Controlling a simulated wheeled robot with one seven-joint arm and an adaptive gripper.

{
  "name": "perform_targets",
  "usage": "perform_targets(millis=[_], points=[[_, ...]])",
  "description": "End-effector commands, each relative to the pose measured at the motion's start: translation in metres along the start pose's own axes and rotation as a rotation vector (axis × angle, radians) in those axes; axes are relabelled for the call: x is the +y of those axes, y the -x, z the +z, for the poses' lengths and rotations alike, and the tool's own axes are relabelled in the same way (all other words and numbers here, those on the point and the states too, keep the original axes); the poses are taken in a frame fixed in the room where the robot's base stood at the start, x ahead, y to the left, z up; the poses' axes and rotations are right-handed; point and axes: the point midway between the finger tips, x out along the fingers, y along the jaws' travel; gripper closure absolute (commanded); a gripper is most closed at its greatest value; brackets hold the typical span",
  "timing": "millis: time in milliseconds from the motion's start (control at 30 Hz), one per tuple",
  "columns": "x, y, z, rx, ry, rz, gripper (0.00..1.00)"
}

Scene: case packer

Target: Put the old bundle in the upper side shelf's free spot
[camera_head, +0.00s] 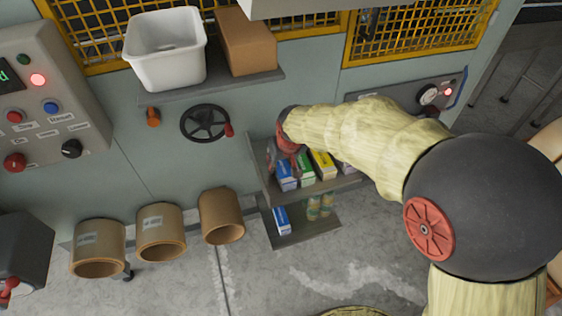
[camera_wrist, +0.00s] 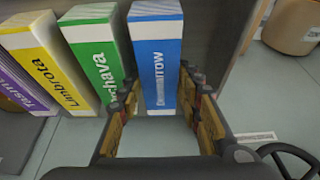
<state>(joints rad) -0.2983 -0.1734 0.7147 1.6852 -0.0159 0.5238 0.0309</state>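I cannot tell by sight which bundle is the old one. A blue-and-white bundle (camera_wrist: 155,62) stands upright at the right end of a row in the wrist view. My gripper (camera_wrist: 160,95) has one finger on each side of its lower part; I cannot tell whether the fingers press on it. In the head view my gripper (camera_head: 284,160) is at the left end of the upper side shelf (camera_head: 320,189), by the blue bundle (camera_head: 286,175). To its left in the wrist view stand a green bundle (camera_wrist: 100,60), a yellow bundle (camera_wrist: 45,62) and a purple bundle (camera_wrist: 18,88).
The lower side shelf (camera_head: 300,236) holds another blue box (camera_head: 282,220) and small greenish items (camera_head: 319,207). A handwheel (camera_head: 205,123) sits left of the shelves. Above is a ledge with a white bin (camera_head: 166,50) and cardboard box (camera_head: 246,42). Cardboard tubes (camera_head: 221,216) stand at lower left.

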Motion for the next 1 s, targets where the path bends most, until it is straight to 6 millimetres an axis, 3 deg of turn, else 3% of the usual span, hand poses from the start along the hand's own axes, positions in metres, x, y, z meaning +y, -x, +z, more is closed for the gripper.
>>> perform_targets(millis=[267,633,767,1000], points=[[0.000,0.001,-0.001,0.001,0.000,0.000,0.48],[0.000,0.006,-0.003,0.002,0.000,0.000,0.48],[0.000,0.024,-0.007,0.003,0.000,0.000,0.48],[0.000,0.076,-0.007,0.004,0.000,0.000,0.48]])
